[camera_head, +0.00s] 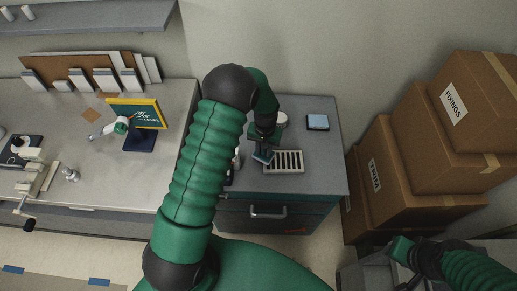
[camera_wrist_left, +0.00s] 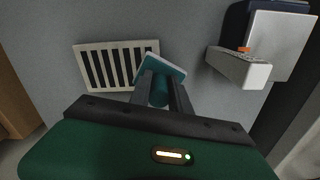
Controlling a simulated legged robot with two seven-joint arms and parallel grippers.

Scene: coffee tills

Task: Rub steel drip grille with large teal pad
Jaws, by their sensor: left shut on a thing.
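The steel drip grille (camera_head: 291,168), a pale frame with dark slots, lies flat on the grey cabinet top; it also shows in the left wrist view (camera_wrist_left: 91,71). My left gripper (camera_head: 264,148) is shut on a teal pad (camera_head: 262,157) with a pale face layer. In the left wrist view the pad (camera_wrist_left: 150,66) is tilted between the fingers and overlaps the grille's right end. I cannot tell whether it touches the grille. My right gripper (camera_head: 402,252) is low at the right, away from the grille; its jaws are unclear.
A light blue pad on a dark base (camera_head: 317,122) and a pale round item (camera_head: 281,120) are at the back of the cabinet top. Stacked cardboard boxes (camera_head: 408,190) stand to the right. A counter with a yellow-framed screen (camera_head: 137,113) is to the left.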

